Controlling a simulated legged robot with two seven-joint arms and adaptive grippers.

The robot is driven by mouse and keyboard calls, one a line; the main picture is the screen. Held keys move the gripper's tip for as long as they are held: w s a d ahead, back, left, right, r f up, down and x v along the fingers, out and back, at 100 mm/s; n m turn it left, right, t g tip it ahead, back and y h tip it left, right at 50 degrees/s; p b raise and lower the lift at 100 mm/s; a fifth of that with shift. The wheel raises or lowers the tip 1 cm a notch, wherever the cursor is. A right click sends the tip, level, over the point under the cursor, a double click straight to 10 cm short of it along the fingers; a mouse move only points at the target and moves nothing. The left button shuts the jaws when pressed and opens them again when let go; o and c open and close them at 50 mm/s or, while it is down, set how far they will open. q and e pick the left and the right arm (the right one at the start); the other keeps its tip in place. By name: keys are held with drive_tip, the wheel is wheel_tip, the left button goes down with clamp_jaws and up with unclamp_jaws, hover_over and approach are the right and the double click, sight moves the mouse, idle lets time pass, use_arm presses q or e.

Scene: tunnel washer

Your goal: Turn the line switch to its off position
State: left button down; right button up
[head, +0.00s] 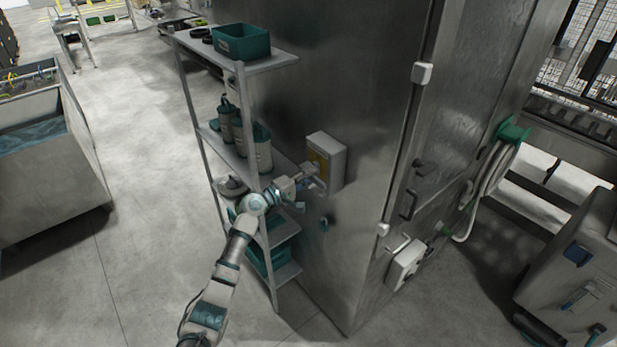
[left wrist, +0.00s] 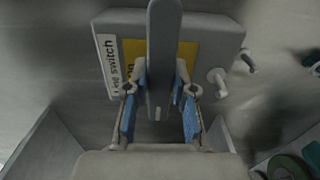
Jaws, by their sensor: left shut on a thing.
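The line switch is a grey box (head: 337,157) with a yellow plate on the side wall of the large steel cabinet. In the left wrist view its box (left wrist: 222,42) shows a white label (left wrist: 109,62) reading "line switch" beside the yellow plate (left wrist: 188,50). A grey lever (left wrist: 163,38) stands out from the plate, toward the camera. My left gripper (head: 312,179) is at the front of the box, shut on the lever, with a finger on each side of it. The lettering on the yellow plate is mostly hidden. My right gripper is out of view.
A shelf rack (head: 221,164) with teal bins and canisters stands just left of the switch, close to my left arm. The cabinet's door side has a latch and handles (head: 407,205). A green-bracketed hose (head: 490,175) hangs right. Floor at left is clear up to a metal bin (head: 88,140).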

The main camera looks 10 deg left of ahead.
use_arm(q)
drive_tip(key=c, duration=1.2)
unclamp_jaws()
drive_tip(key=shift+r, duration=0.2)
drive_tip(key=shift+c, duration=0.2)
drive_tip(key=shift+o, duration=1.4)
drive_tip(key=shift+w+f, duration=0.1)
drive_tip(key=shift+w, duration=0.05)
drive_tip(key=shift+w+d+f, duration=0.15)
drive_tip(key=shift+w+f, duration=0.05)
drive_tip(key=shift+s, duration=0.25)
drive_tip(key=v, duration=1.1)
drive_tip(key=shift+a, duration=0.4)
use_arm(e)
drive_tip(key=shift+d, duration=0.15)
use_arm(q)
drive_tip(key=shift+s+d, duration=0.1)
drive_tip(key=shift+f, duration=0.1)
